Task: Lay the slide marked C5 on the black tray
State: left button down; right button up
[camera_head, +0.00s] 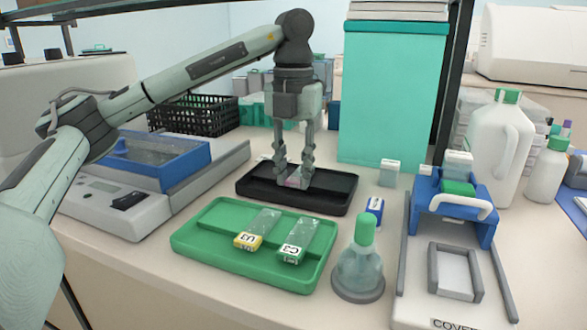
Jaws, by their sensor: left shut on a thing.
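My left gripper (293,178) reaches down over the black tray (335,204) in the middle of the view. Its fingers are shut on a small slide (294,182) with a pinkish look, low at the tray's floor. I cannot read its marking, nor tell whether it touches the tray. The green tray (190,243) in front holds two clear slides. One has a yellow end marked U3 (248,241); the other has a green end that seems to read C3 (292,253). My right gripper is out of view.
A bottle with a green cap (360,265) stands right of the green tray. A blue-and-grey device (455,215) is at the right. A blue-topped machine (165,165) stands at the left, and a tall teal box (392,95) behind the black tray.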

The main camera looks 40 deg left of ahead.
pick_arm(q)
jog(key=shift+f, duration=0.2)
dwell(0.6)
jog(key=c, duration=1.1)
grip_release()
jog(key=shift+c, duration=0.2)
notch_tip(320, 180, up, 12)
